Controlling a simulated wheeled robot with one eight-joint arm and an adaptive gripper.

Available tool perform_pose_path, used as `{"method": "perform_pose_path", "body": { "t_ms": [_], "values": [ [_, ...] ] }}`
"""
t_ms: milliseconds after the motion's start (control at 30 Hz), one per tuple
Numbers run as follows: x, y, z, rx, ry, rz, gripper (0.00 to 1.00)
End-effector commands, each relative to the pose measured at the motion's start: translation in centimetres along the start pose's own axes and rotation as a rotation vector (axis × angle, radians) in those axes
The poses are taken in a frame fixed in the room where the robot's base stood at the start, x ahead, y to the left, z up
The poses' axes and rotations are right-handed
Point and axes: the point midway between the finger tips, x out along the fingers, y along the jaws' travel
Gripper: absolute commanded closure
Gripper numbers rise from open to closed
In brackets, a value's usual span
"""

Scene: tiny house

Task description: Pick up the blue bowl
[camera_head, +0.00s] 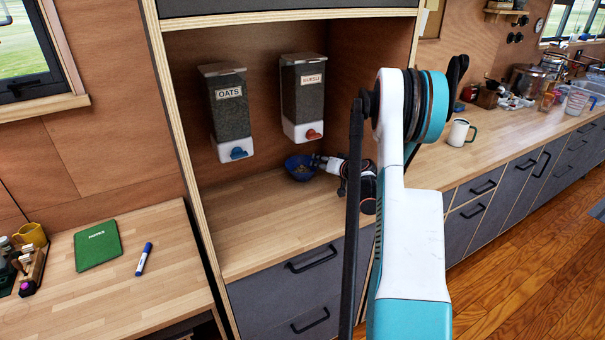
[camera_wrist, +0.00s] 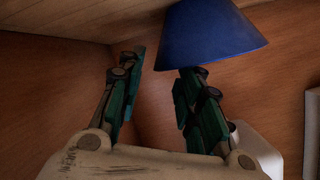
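My gripper (camera_head: 319,163) is at the bowl's right rim. In the wrist view the blue bowl (camera_wrist: 215,32) appears upside down at the top. My gripper (camera_wrist: 163,66) is open there, its two fingers apart. The left finger is outside the bowl's left edge; the right fingertip meets the rim and its end is partly hidden by the bowl. I cannot tell whether either finger touches the bowl.
The oats dispenser (camera_head: 230,115) and muesli dispenser (camera_head: 302,98) hang on the alcove's back wall above the bowl. Bare counter (camera_head: 265,225) lies in front of it. A white mug (camera_head: 458,132) stands on the right counter; a green book (camera_head: 98,245) and marker (camera_head: 144,259) lie on the left one.

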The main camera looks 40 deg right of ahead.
Motion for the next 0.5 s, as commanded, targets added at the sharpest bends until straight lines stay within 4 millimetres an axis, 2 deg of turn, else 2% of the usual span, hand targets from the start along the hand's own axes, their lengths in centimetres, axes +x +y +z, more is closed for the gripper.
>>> {"method": "perform_pose_path", "body": {
  "t_ms": [200, 467, 500],
  "values": [
    [3.2, 0.0, 0.2, 0.0, 0.0, -0.001, 0.67],
    [3.6, -0.1, 0.0, 0.0, 0.0, -0.001, 0.67],
    [3.6, -0.1, 0.0, 0.0, 0.0, -0.001, 0.74]
  ]
}}
